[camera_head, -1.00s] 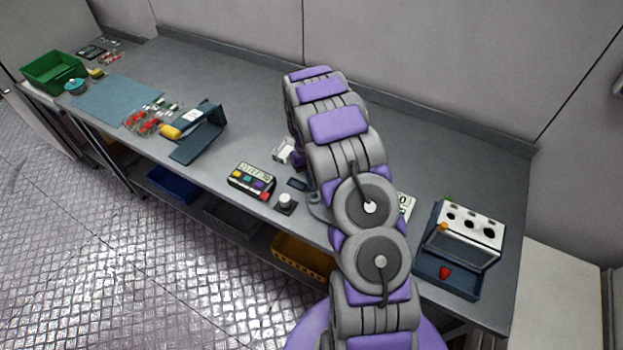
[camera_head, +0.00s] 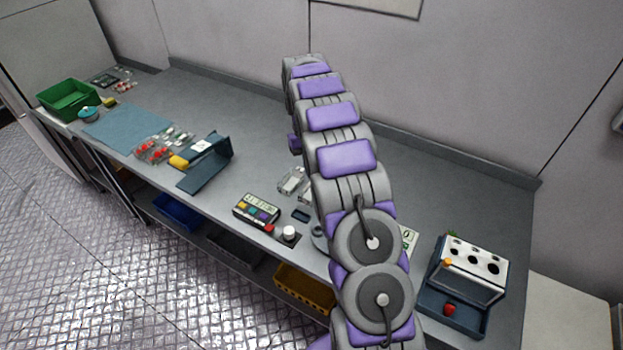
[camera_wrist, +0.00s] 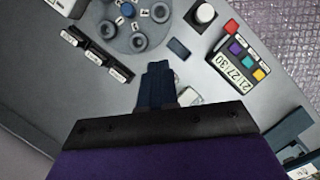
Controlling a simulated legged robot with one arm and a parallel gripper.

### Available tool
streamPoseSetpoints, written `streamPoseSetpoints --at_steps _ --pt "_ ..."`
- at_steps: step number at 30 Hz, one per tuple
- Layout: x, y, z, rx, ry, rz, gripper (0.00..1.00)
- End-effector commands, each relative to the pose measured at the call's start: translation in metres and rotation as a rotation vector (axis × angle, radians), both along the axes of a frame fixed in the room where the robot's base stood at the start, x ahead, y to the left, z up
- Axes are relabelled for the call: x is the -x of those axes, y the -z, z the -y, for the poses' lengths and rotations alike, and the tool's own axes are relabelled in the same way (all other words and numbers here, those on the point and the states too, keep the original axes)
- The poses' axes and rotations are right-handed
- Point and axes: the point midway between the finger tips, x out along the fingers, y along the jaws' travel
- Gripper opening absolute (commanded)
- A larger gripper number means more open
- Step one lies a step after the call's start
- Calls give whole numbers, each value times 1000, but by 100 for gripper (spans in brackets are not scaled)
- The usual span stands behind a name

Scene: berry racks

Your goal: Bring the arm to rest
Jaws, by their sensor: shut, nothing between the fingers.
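My gripper (camera_wrist: 158,72) shows in the wrist view as dark fingers pressed together, with nothing between them. It hangs above the grey bench (camera_wrist: 110,88), apart from the things lying there. In the head view my purple and grey arm reaches up and forward over the bench (camera_head: 255,115), and most of my gripper is hidden behind the arm links.
Under the wrist are a round holder (camera_wrist: 128,27), a white knob (camera_wrist: 204,14) and a timer with coloured buttons (camera_wrist: 240,58). The head view shows a perforated rack (camera_head: 472,260) at right, a blue stand (camera_head: 207,160) and a green crate (camera_head: 68,100) at left.

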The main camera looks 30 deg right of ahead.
Motion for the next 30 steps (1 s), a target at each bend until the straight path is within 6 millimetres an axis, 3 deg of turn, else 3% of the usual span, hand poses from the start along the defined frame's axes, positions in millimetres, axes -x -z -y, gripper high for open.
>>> streamPoseSetpoints --at_steps 6,23,30 --pt "-4 -10 1 0 0 2 0" --pt "-2 -12 -1 2 -1 2 0" --pt "24 -45 -24 21 -8 15 0"
